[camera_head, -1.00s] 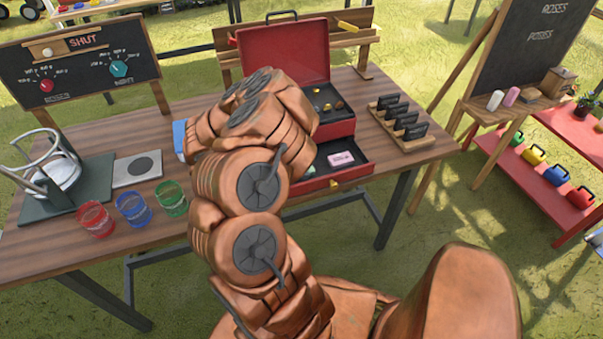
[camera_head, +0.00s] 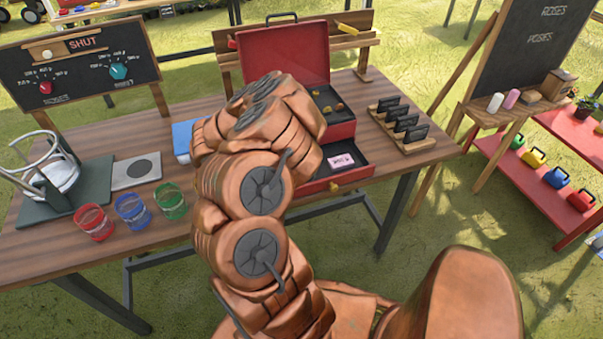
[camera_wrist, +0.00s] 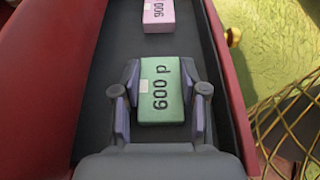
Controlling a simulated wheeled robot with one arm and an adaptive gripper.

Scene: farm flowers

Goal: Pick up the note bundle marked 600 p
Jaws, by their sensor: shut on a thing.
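The green note bundle marked 600 p (camera_wrist: 161,90) lies between the two fingers of my gripper (camera_wrist: 163,95) in the wrist view. My gripper is shut on it, one finger against each side. The bundle is over the dark floor of the red box's open drawer (camera_wrist: 100,50); I cannot tell whether it is lifted. A pink note bundle (camera_wrist: 158,15) lies farther along the drawer, and it also shows in the head view (camera_head: 341,161). In the head view my copper arm hides the gripper and the green bundle.
The red box (camera_head: 285,55) stands open on the wooden table, with coins in its upper tray. A rack of dark cards (camera_head: 402,122) stands to its right. Red, blue and green glasses (camera_head: 131,208) stand at the left. A blue-white item (camera_head: 183,138) is beside my arm.

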